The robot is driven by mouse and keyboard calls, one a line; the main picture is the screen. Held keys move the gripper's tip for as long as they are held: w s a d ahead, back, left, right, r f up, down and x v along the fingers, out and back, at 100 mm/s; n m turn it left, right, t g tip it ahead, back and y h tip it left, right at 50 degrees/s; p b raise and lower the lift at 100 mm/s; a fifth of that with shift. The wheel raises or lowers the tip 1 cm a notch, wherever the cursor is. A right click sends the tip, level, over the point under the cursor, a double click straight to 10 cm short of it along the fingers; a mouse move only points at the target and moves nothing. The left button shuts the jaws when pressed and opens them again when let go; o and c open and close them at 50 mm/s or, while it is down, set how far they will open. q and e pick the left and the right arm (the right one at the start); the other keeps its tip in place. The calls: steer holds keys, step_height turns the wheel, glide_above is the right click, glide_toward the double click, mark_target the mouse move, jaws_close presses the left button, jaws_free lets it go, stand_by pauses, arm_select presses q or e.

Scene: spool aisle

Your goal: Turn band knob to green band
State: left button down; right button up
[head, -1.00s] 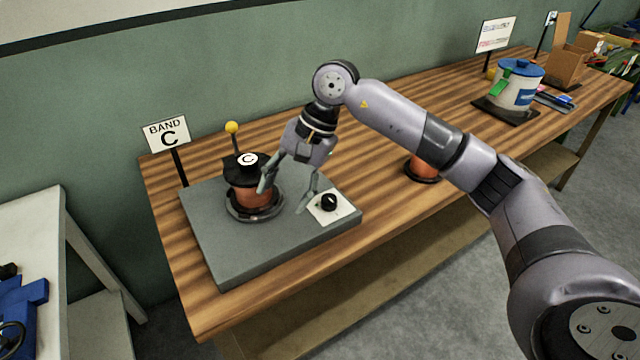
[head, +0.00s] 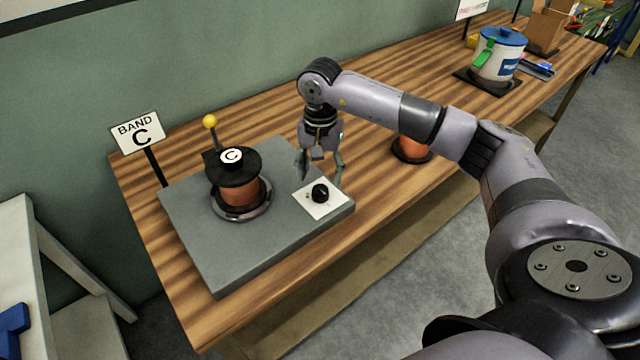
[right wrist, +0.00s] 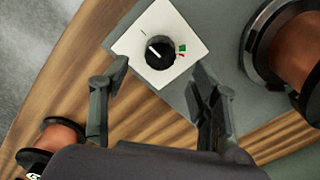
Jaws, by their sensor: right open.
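The black band knob (head: 320,194) sits on a white plate (head: 309,207) at the front right of the grey base. In the right wrist view, the knob (right wrist: 160,53) has a white pointer line toward the upper left. My right gripper (head: 321,177) is open and points down, just behind and above the knob. In the wrist view its fingers (right wrist: 162,76) are spread, with nothing between them. My left gripper is not in view.
The grey base (head: 225,258) carries a copper spool (head: 240,194) with a black cap marked C, left of the knob. A "BAND C" sign (head: 138,132) and a yellow-ball lever (head: 210,121) stand behind. Another spool (head: 411,149) and a white pot (head: 496,62) are farther right.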

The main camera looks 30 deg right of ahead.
mark_target(320, 189)
step_height(320, 189, down, 4)
steer(key=shift+f+p, duration=0.15)
steer(key=shift+p, duration=0.15)
steer(key=shift+f, duration=0.55)
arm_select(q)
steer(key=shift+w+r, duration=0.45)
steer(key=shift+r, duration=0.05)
arm_select(e)
steer(key=c, duration=1.1)
